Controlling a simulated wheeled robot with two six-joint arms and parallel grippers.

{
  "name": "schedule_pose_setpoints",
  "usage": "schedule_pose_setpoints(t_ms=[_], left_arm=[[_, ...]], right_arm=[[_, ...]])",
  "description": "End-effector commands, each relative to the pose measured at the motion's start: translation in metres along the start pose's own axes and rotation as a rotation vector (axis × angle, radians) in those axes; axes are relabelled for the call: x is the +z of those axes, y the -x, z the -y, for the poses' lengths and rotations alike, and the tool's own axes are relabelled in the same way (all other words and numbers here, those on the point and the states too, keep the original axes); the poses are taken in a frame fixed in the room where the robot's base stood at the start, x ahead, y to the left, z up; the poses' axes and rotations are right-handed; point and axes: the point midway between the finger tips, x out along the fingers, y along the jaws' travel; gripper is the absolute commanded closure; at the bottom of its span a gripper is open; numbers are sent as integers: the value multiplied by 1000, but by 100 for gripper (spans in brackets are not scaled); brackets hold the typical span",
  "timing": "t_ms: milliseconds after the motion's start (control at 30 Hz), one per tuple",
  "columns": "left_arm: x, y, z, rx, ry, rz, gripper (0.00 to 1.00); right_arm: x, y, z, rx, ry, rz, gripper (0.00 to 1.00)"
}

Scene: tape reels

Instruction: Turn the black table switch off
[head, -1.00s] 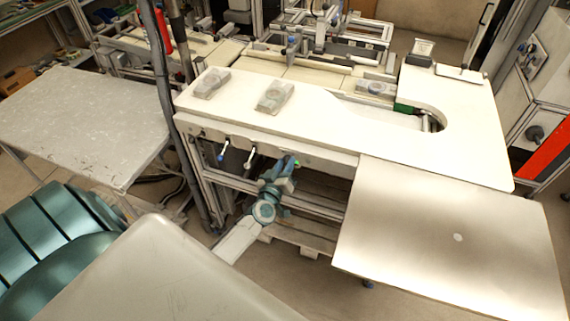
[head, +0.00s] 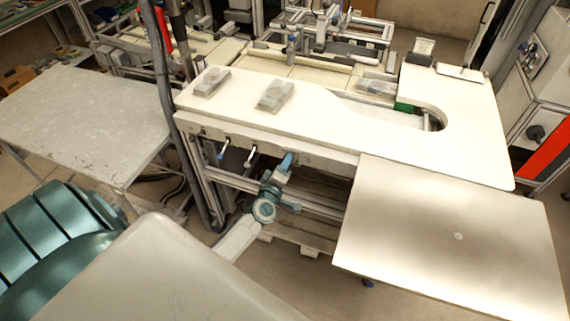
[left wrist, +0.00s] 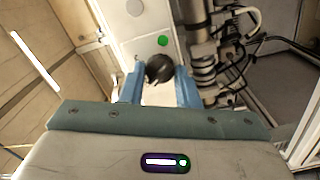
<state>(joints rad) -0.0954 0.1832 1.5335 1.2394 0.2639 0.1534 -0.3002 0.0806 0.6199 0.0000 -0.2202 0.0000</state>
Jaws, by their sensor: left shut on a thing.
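The black table switch (left wrist: 160,69) is a round dark knob on a pale panel, seen in the left wrist view. A green spot (left wrist: 163,41) shows on the panel just beyond it. My left gripper (left wrist: 160,82) has its two blue fingers on either side of the knob and is shut on it. In the head view my left gripper (head: 286,161) is at the front edge of the white table (head: 330,140), and it hides the switch there. I cannot tell which way the knob is turned. My right gripper is in neither view.
Two small levers (head: 250,157) hang under the table's front edge, left of my left gripper. Two grey reel holders (head: 275,95) sit on the table top. A lower pale panel (head: 450,235) stands at the right, and a grey table (head: 85,120) at the left.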

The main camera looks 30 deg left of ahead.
Motion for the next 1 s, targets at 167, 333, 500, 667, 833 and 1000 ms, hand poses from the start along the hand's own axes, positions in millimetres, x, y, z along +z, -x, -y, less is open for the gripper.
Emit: schedule_pose_setpoints(t_ms=[167, 333, 500, 667, 833, 1000], left_arm=[[0, 0, 1, -1, 21, 0, 94], [0, 0, 1, -1, 23, 1, 94], [0, 0, 1, -1, 22, 1, 94], [0, 0, 1, -1, 22, 1, 50], [0, 0, 0, -1, 22, 0, 50], [0, 5, 1, -2, 22, 1, 50]], right_arm=[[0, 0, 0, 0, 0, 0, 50], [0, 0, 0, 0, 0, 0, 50], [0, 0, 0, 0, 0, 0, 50], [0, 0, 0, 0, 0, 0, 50], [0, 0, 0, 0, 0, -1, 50], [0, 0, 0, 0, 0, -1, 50]])
